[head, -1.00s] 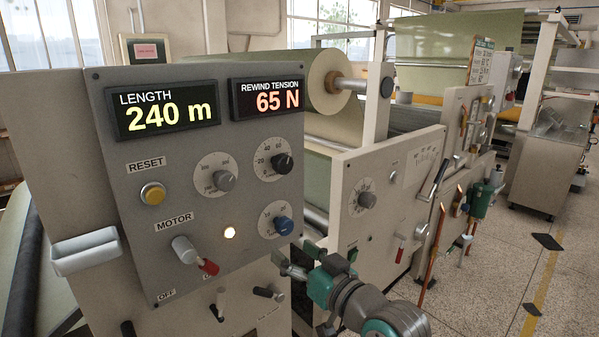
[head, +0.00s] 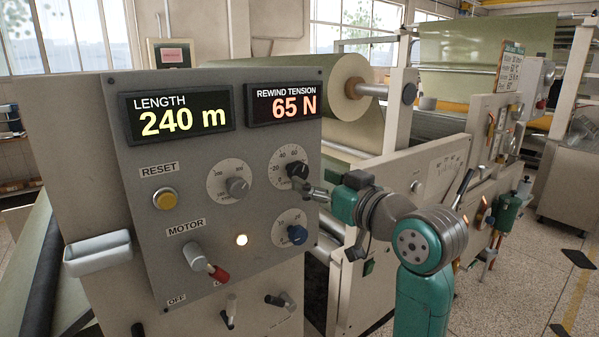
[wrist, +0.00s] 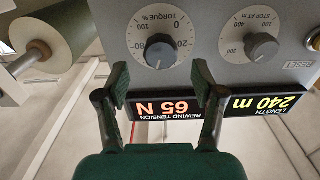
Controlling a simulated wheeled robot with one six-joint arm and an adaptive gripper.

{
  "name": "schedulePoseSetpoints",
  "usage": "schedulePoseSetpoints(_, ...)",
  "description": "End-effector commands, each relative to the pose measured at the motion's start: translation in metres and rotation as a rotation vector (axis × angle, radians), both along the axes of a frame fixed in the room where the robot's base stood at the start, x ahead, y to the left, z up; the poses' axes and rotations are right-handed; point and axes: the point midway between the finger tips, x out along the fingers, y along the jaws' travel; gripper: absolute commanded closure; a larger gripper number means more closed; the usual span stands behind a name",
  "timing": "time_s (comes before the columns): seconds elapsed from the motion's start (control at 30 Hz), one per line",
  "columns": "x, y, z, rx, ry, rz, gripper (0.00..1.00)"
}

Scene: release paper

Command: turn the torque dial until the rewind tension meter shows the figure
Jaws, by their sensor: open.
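The torque dial is a black knob on a white scale plate (head: 289,158), at the upper right of the grey control panel. In the wrist view it appears upside down as the knob (wrist: 160,52) under the word TORQUE. The rewind tension meter (head: 284,104) reads 65 N, and it also shows inverted in the wrist view (wrist: 165,107). My gripper (head: 311,189) is beside the dial in the head view. In the wrist view my gripper (wrist: 160,76) is open and empty, its two fingers apart on either side of the knob's line.
A grey stop knob (head: 238,187) sits left of the torque dial and a blue knob (head: 297,234) below it. The length display (head: 182,115) reads 240 m. A yellow reset button (head: 165,198) and a red-tipped motor lever (head: 205,263) are farther left.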

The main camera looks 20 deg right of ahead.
Motion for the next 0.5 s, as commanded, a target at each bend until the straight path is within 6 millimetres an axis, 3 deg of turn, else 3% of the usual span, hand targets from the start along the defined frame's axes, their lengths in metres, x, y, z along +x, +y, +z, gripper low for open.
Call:
schedulePoseSetpoints(0.23,0.039,0.013,0.000,0.001,0.001,0.001,0.32)
schedulePoseSetpoints(0.5,0.056,0.019,0.000,0.000,-0.001,0.001,0.32)
